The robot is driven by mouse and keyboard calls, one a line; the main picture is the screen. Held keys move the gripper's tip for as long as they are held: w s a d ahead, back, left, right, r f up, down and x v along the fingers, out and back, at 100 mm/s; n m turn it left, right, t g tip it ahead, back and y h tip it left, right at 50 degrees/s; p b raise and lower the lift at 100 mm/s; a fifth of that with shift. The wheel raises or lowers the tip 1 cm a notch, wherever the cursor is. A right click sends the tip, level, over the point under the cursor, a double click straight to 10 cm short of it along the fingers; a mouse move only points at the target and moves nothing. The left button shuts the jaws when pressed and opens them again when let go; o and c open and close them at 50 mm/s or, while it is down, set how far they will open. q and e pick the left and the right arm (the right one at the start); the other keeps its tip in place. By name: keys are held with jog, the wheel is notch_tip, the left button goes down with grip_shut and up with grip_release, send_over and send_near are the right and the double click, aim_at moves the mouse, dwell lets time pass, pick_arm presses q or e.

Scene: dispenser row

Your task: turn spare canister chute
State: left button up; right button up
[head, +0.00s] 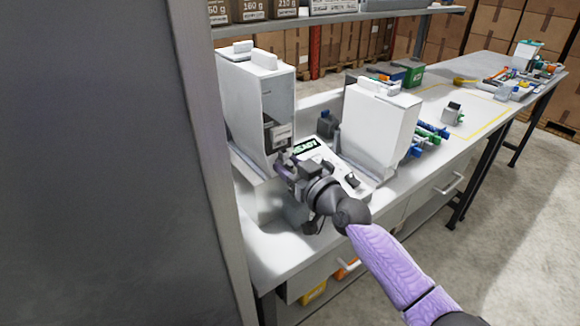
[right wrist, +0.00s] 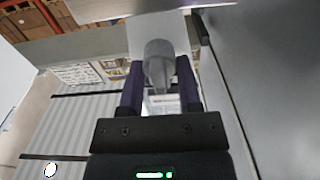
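Two tall white canister dispensers stand on the bench, a left one (head: 240,105) and a right one (head: 378,120). My right gripper (head: 285,165) is at the lower front of the left one. In the right wrist view, a grey rounded spout-like piece, seemingly the chute (right wrist: 158,58), lies between the two purple fingers of my right gripper (right wrist: 160,75). It fills the gap, and the fingers appear shut on it. In the head view the gripper and wrist hide this piece. My left gripper is not in view.
A white device with a green READY display (head: 306,147) sits between the dispensers, close to my right wrist. A large dark grey panel (head: 95,160) fills the left side. A shelf (head: 340,17) with boxes runs above. The bench (head: 425,165) has small parts farther right.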

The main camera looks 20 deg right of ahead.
grip_shut()
jog(key=m, duration=0.4)
jog(key=shift+d+m, duration=0.1)
jog(key=shift+m, duration=0.3)
jog(key=m, duration=0.3)
jog(key=shift+d+m, duration=0.1)
jog(key=shift+m, duration=0.2)
jog(key=m, duration=0.3)
jog(key=shift+f+m, duration=0.1)
jog(key=shift+m, duration=0.2)
jog(key=m+p, duration=0.1)
jog(key=m, duration=0.5)
jog(key=shift+f, duration=0.1)
jog(key=m+p, duration=0.1)
jog(key=m, duration=0.4)
jog(key=shift+f+m, duration=0.15)
jog(key=shift+m, duration=0.15)
